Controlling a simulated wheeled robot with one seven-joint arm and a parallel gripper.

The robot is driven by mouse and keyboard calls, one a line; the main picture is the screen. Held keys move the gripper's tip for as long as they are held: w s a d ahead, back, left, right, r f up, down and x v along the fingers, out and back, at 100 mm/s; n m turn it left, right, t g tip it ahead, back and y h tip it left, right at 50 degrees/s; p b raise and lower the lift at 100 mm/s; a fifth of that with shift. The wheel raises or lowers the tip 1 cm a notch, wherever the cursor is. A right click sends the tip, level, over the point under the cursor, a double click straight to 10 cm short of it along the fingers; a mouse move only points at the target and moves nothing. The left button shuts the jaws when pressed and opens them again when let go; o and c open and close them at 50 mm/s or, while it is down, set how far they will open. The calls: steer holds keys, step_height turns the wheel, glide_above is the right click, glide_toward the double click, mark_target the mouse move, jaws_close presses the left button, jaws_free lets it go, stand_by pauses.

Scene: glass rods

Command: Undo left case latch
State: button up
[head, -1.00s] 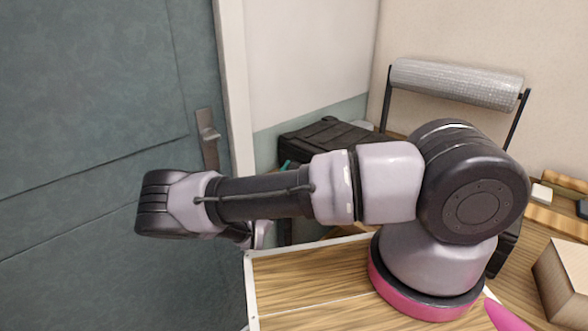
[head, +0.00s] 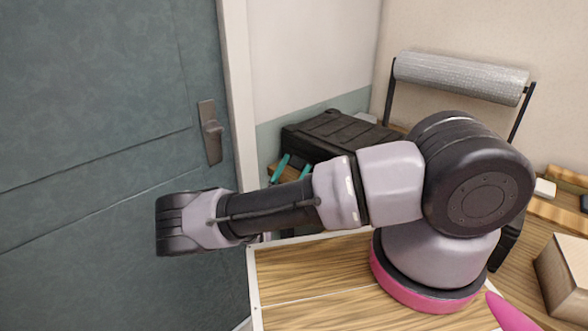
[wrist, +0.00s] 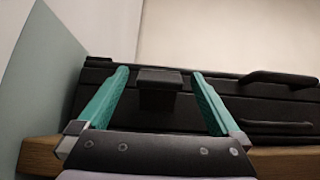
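The black case (head: 335,133) stands in the back corner, partly hidden behind my arm in the head view. In the wrist view the case (wrist: 230,85) fills the middle, with a dark block-like latch (wrist: 160,80) on its near face. A handle (wrist: 278,78) shows to the right of the latch. My gripper (wrist: 160,82) is open, its two teal fingers apart on either side of the latch. I cannot tell whether the fingers touch it. The teal fingers (head: 292,166) also show in front of the case in the head view.
A wooden ledge (wrist: 40,155) runs under the case. A wall stands close on the left. A cardboard box (head: 565,275) sits at the right.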

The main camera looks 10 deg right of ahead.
steer(key=s+a+f, duration=0.2)
steer(key=s+a, duration=0.5)
steer(key=a, duration=0.4)
steer(key=shift+s+a, duration=0.35)
steer(key=shift+s, duration=0.05)
steer(key=shift+f, duration=0.1)
